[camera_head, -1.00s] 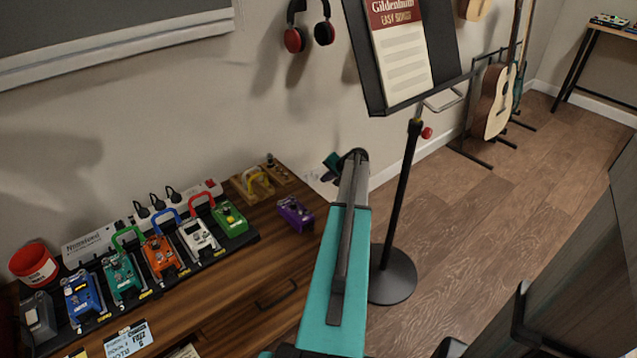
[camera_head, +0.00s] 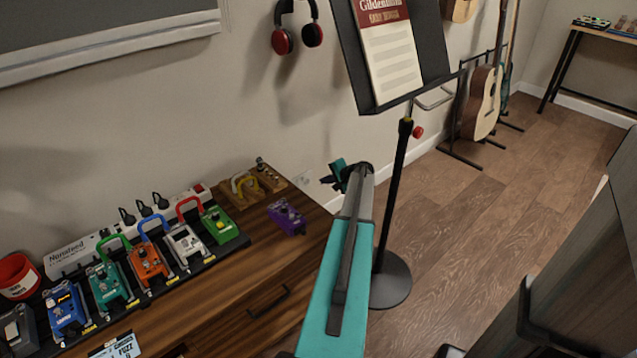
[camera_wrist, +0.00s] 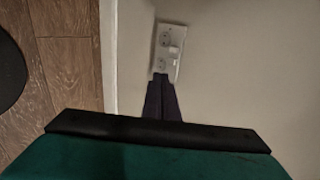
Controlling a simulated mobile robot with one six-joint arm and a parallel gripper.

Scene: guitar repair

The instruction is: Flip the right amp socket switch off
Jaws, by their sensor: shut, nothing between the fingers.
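The white amp wall socket (camera_wrist: 168,46) shows in the wrist view, on the wall above the tips of my gripper. It has two round outlets and a small raised white switch part (camera_wrist: 174,49) on its right side; the switch positions are too small to tell. My gripper (camera_wrist: 160,78) is shut and empty, its dark fingers pointing at the lower end of the plate and overlapping its edge in the picture. I cannot tell whether they touch it. In the head view the socket is a faint pale plate (camera_head: 303,179) on the wall, left of my gripper (camera_head: 330,179).
A wooden desk (camera_head: 262,262) with a purple pedal (camera_head: 287,216) and a row of pedals stands to the left. A music stand (camera_head: 391,190) rises just right of my arm. Guitars (camera_head: 481,104) stand farther back. Bare floor lies between.

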